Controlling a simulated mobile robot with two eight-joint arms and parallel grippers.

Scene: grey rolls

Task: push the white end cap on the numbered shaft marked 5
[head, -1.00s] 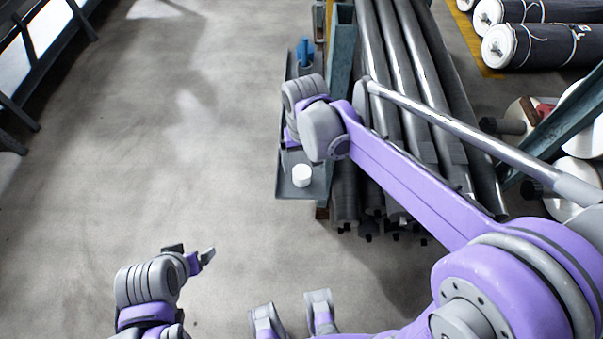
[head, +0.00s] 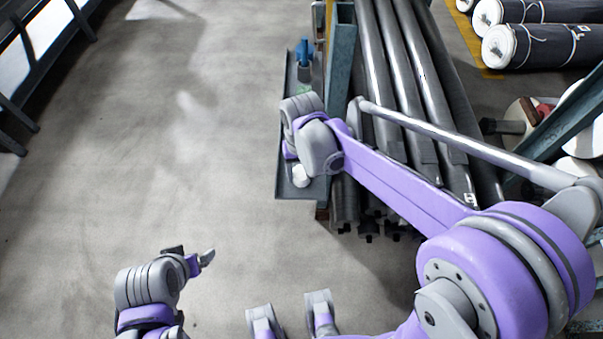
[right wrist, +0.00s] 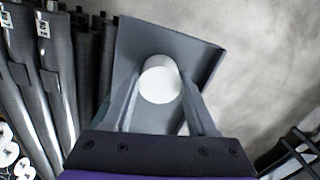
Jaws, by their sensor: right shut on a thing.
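The white end cap (head: 301,178) is at the near end of a narrow grey tray (head: 291,194). It also shows in the right wrist view (right wrist: 160,84), round face towards the camera. My right gripper (right wrist: 161,92) is shut on it, one finger on each side. In the head view my right wrist hides those fingers and part of the cap. Long grey shafts (head: 408,85) lie side by side right of the tray. My left gripper (head: 190,254) is low over the floor, away from the tray.
A blue-grey post (head: 340,60) stands between the tray and the shafts. A blue object (head: 304,73) stands at the tray's far end. Dark wrapped rolls (head: 545,45) lie at the upper right. The floor left of the tray is clear.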

